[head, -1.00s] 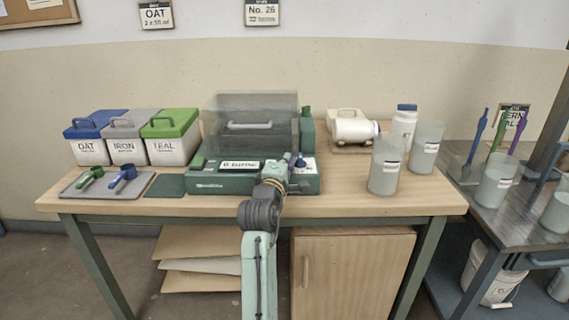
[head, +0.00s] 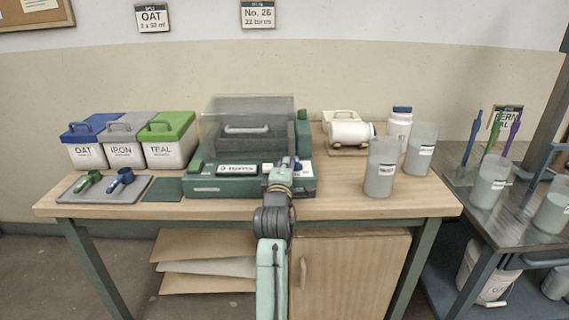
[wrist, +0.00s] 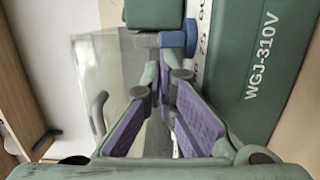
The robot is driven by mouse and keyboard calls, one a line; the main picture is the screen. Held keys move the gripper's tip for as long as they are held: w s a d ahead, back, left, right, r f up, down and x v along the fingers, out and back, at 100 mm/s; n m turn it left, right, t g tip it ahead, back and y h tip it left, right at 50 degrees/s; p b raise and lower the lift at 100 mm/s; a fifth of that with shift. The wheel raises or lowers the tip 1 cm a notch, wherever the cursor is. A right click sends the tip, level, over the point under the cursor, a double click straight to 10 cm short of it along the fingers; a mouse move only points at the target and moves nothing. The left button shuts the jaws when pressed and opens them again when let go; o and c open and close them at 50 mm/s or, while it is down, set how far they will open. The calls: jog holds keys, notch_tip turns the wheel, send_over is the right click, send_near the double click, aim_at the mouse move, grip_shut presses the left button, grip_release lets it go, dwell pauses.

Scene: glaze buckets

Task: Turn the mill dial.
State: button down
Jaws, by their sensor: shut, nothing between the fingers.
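The mill (head: 225,185) is a green machine with a clear cover (head: 246,112), standing on the wooden bench. In the wrist view its green body (wrist: 262,75) bears the text "WGJ-310V". A blue knob, which looks like the dial (wrist: 191,38), sits on the white panel strip just beyond my fingertips. In the head view the dial is largely hidden behind my gripper (head: 284,164), at the right end of the mill's front. My gripper (wrist: 168,78) has purple-padded fingers, shut and empty. The fingertips are close to the knob; I cannot tell whether they touch it.
Blue-, grey- and green-lidded bins (head: 122,152) and a tray with scoops (head: 104,187) are at the left. Beakers (head: 381,170), a white jar (head: 399,126) and a white roller device (head: 349,134) are at the right. A metal side table (head: 460,165) adjoins the bench.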

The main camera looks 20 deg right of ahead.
aim_at(298, 162)
jog(key=shift+s+d+r+n+t+y+p, duration=0.1)
jog(key=shift+s+d+n+t+y+p, duration=0.15)
jog(key=shift+n+y, duration=0.35)
jog(key=shift+s+d+n+t+y+p, duration=0.15)
jog(key=shift+d+n+t+y+p, duration=0.15)
jog(key=shift+y, duration=0.5)
jog(key=shift+s+d+f+b, duration=0.2)
jog(key=shift+s+d+b, duration=0.2)
jog(key=shift+b, duration=0.2)
jog(key=shift+s+d+r+b, duration=0.1)
jog(key=shift+s+d+b, duration=0.05)
jog(key=shift+d+b, duration=0.4)
jog(key=shift+s+d, duration=0.1)
jog(key=shift+s, duration=0.1)
